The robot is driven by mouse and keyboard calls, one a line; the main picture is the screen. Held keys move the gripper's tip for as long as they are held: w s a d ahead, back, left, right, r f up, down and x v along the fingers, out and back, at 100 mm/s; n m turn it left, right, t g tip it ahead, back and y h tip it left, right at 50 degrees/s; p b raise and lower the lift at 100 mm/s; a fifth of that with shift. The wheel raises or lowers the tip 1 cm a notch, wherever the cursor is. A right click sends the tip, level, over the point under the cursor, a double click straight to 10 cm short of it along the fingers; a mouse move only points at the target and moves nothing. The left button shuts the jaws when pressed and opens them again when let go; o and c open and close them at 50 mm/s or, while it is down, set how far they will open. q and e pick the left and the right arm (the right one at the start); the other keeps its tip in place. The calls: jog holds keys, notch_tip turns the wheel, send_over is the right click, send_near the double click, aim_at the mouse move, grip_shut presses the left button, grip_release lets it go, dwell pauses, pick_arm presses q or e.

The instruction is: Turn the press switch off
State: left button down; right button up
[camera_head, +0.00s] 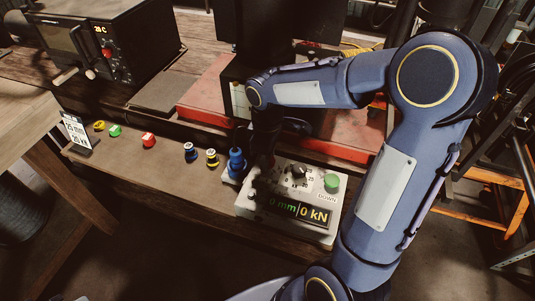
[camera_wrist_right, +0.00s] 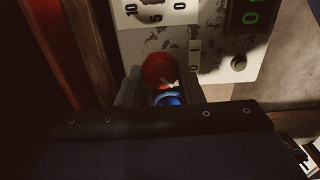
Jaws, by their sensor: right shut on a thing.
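The grey control box (camera_head: 290,205) stands on the bench, with a black dial, a green DOWN button (camera_head: 332,182) and a lit display (camera_head: 298,211) reading 0 mm and 0 kN. My right gripper (camera_head: 266,150) is over the box's far left corner. In the right wrist view my right gripper (camera_wrist_right: 160,88) has its fingers close on either side of a round red knob (camera_wrist_right: 158,69) and is shut on it. A small metal switch (camera_wrist_right: 238,63) on the box face is clear of the fingers. My left gripper is not in view.
A blue fitting (camera_head: 236,163) stands just left of the box; blue also shows below the red knob in the wrist view. Several small coloured parts, a red one (camera_head: 148,140) among them, line the bench. A red machine base (camera_head: 205,95) lies behind.

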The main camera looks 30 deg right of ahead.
jog(key=o, duration=1)
jog(key=shift+c, duration=0.2)
notch_tip(320, 180, up, 8)
jog(key=shift+f, duration=0.1)
jog(key=s+a+m+t+y, duration=0.1)
jog(key=s+m, duration=0.3)
jog(key=s, duration=0.4)
jog(key=s+a+m+t+y, duration=0.2)
jog(key=s+a+m+t, duration=0.1)
jog(key=s, duration=0.5)
jog(key=shift+s+f+m+t+y, duration=0.35)
jog(key=shift+m+t, duration=0.35)
jog(key=shift+m, duration=0.5)
jog(key=shift+s+a+f+m, duration=0.2)
jog(key=shift+f+m, duration=0.1)
jog(key=shift+c, duration=0.2)
